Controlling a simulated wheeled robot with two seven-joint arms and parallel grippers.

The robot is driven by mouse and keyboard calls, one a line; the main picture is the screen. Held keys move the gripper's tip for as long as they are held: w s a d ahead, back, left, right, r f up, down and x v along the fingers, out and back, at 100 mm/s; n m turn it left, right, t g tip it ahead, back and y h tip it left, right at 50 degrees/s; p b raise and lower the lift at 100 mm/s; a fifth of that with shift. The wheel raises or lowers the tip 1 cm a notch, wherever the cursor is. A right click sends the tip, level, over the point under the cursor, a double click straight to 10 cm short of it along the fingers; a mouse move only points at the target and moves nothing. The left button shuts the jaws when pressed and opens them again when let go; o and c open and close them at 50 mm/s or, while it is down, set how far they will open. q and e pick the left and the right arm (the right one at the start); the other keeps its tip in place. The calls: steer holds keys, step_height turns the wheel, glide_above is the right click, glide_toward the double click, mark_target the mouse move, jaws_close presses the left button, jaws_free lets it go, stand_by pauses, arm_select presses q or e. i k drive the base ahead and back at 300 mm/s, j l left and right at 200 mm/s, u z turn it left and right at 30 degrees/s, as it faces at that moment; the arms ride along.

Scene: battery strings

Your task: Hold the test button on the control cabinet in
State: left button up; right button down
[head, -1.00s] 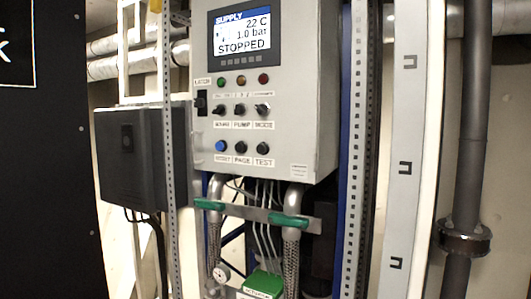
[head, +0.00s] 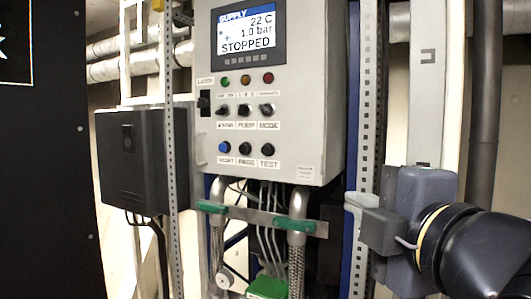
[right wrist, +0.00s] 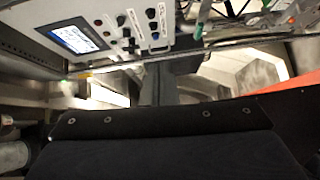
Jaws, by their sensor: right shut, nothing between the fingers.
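The control cabinet (head: 318,90) is a light grey box with a screen (head: 250,33) reading STOPPED. Its test button (head: 267,149) is the black round one at the right of the bottom row, above the TEST label; nothing covers it. My right gripper (head: 354,203) is in the head view, right of and below the cabinet's lower right corner. Its fingers are shut and empty, pointing left, apart from the button. In the right wrist view the cabinet (right wrist: 100,16) shows tilted at the top left; I cannot tell the test button there for certain. My left gripper is not in view.
A blue reset button (head: 224,147) and a black page button (head: 245,148) sit left of the test button. Pipes with green handles (head: 294,225) hang below the cabinet. A perforated upright rail (head: 367,90) stands right of it. The space before the panel is clear.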

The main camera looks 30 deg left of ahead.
mark_target(267, 150)
steer(key=i+j, duration=0.2)
steer(key=j, duration=0.15)
steer(key=i+j, duration=0.2)
steer(key=j, duration=0.15)
steer(key=i+j, duration=0.2)
steer(key=j, duration=0.1)
